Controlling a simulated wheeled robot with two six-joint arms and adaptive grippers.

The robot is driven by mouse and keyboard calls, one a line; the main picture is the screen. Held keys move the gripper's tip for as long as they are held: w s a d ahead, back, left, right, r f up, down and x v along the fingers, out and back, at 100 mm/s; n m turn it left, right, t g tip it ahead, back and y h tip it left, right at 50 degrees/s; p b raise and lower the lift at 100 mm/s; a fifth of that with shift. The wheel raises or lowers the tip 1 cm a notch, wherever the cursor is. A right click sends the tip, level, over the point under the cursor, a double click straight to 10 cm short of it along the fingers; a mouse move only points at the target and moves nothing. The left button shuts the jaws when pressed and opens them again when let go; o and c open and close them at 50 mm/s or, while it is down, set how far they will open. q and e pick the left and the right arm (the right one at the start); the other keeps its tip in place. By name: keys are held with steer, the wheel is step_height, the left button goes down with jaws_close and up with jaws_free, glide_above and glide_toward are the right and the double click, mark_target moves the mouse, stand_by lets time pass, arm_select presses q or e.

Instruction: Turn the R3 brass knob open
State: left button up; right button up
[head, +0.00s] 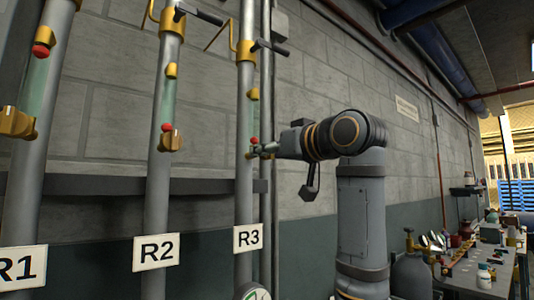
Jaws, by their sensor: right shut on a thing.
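The R3 pipe (246,120) stands upright with a white R3 sign (248,237) on its lower part. A red ball (254,141) sits at the lower end of its greenish sight glass. The R3 brass knob (251,155) is just below the ball and mostly hidden by the fingers. My right gripper (262,151) reaches in from the right and is shut on the knob. My left gripper is out of view.
The R2 pipe (161,180) and the R1 pipe (33,170) stand to the left, each with its own brass knob. A grey rail runs behind the pipes. A cluttered workbench (500,265) is at the lower right.

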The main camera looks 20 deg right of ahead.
steer(key=shift+m, duration=0.3)
steer(key=m, duration=0.3)
steer(key=shift+m, duration=0.4)
steer(key=m, duration=0.4)
steer(key=shift+m+b, duration=0.3)
steer(key=m, duration=0.4)
steer(key=m+b, duration=0.1)
steer(key=m, duration=0.3)
steer(key=shift+m, duration=0.3)
steer(key=o, duration=1.1)
steer(key=shift+o, duration=0.2)
